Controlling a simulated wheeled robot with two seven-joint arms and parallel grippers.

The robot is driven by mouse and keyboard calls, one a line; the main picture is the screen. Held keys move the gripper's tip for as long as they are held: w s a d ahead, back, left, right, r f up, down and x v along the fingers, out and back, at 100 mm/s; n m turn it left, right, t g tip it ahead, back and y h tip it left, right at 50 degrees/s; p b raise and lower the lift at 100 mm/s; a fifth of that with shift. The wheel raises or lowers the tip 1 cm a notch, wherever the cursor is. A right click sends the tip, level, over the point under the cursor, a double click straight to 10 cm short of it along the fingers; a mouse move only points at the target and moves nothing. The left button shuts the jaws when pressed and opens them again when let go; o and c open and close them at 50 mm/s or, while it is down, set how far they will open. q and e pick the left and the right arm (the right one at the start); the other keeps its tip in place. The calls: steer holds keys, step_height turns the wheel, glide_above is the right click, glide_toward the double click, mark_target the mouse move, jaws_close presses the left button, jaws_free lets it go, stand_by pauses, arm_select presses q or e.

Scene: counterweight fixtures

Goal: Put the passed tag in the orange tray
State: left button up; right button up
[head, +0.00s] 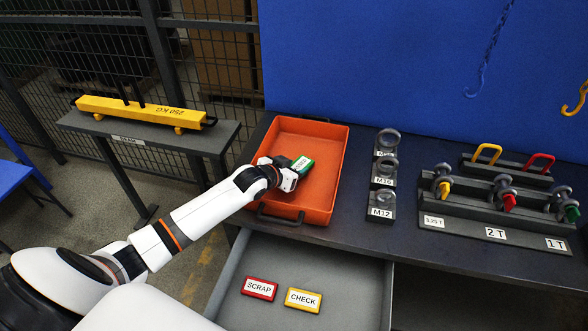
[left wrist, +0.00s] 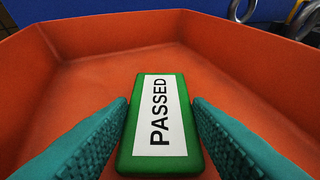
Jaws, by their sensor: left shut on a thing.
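The passed tag (head: 302,164) is green with a white label. In the left wrist view the passed tag (left wrist: 160,120) lies between the two teal finger pads, its label reading PASSED. My left gripper (head: 290,172) is shut on the tag, over the inside of the orange tray (head: 323,190). The orange tray's walls (left wrist: 60,90) surround the tag in the left wrist view. I cannot tell whether the tag touches the tray floor. My right gripper is not in view.
An open grey drawer below holds a red SCRAP tag (head: 259,289) and a yellow CHECK tag (head: 303,299). Right of the tray stand eye bolts on labelled blocks (head: 382,206) and a shackle rack (head: 490,220). A yellow beam (head: 140,112) rests on a stand at left.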

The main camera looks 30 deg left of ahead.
arm_select(q)
steer(key=shift+f, duration=0.35)
steer(key=shift+f, duration=0.1)
steer(key=o, duration=1)
steer(key=shift+r, duration=0.2)
steer(key=v, duration=1.2)
steer(key=shift+f, duration=0.15)
